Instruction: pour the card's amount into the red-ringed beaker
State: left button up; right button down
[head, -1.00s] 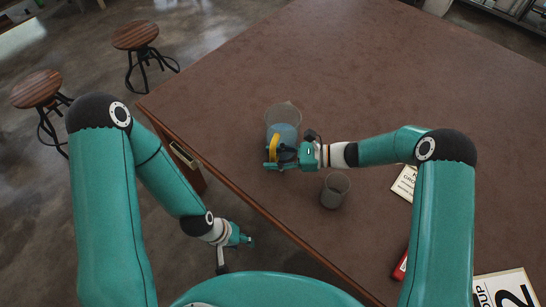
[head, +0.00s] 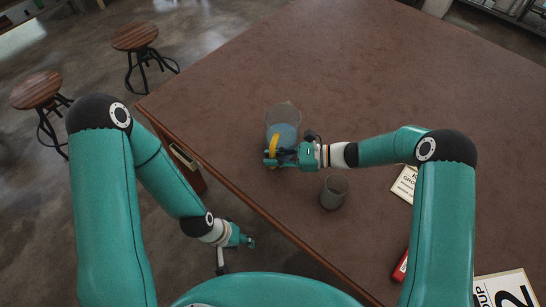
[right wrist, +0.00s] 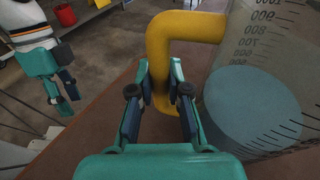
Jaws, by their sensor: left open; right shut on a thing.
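A clear jug (head: 283,115) with blue liquid and a yellow handle (head: 273,146) stands near the table's left edge. My right gripper (head: 277,157) is shut on that handle. In the right wrist view, its fingers (right wrist: 160,98) lie on both sides of the yellow handle (right wrist: 158,60), and the jug (right wrist: 262,80) shows graduation marks above the blue liquid. A small grey see-through beaker (head: 334,191) stands on the table below my right forearm; I cannot make out a red ring on it. My left gripper (head: 249,241) is open and empty, off the table's edge.
A card (head: 405,183), partly hidden by my right arm, lies on the brown table (head: 370,80). A larger sign with a 2 (head: 508,290) and a red object (head: 400,267) are at lower right. Two stools (head: 135,36) stand beyond the left edge. The table's far part is clear.

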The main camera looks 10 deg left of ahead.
aim_at(274, 151)
jog(key=shift+r+p, duration=0.8)
jog(key=shift+r, duration=1.1)
